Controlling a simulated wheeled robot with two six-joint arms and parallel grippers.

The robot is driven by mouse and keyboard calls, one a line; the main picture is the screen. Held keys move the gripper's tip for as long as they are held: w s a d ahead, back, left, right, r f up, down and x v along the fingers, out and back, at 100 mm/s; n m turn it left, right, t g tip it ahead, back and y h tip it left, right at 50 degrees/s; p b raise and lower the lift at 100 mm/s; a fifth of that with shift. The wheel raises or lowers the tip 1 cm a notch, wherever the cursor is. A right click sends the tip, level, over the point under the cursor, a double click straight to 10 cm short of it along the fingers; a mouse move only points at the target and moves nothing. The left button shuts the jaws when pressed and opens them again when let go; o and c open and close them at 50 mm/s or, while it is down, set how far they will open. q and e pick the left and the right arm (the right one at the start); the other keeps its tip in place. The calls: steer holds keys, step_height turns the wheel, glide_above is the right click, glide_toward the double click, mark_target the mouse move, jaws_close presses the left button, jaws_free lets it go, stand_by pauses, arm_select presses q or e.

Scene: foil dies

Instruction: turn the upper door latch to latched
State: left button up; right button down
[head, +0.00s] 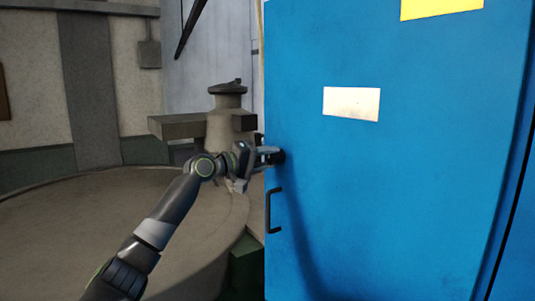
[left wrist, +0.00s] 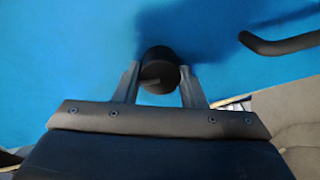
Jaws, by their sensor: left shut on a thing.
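The blue door (head: 400,190) fills the right half of the head view and looks closed. The upper latch is a small dark round knob (head: 280,156) near the door's left edge, above the black handle (head: 272,211). My left gripper (head: 270,155) is at the knob. In the left wrist view, the two fingers of my left gripper (left wrist: 158,90) are on either side of the black knob (left wrist: 158,66), shut on it. Which way the latch is turned is hard to tell. My right gripper is not in view.
The door handle (left wrist: 280,42) is close to the gripper in the left wrist view. A large round stone-like base (head: 110,215) with a column (head: 228,115) stands to the left of the door. A white label (head: 351,103) and a yellow label (head: 440,8) are on the door.

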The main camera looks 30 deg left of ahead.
arm_select(q)
steer(key=shift+n+p, duration=0.4)
steer(key=shift+n, duration=0.5)
steer(key=o, duration=1)
steer(key=shift+a, duration=0.1)
steer(key=shift+f, duration=0.1)
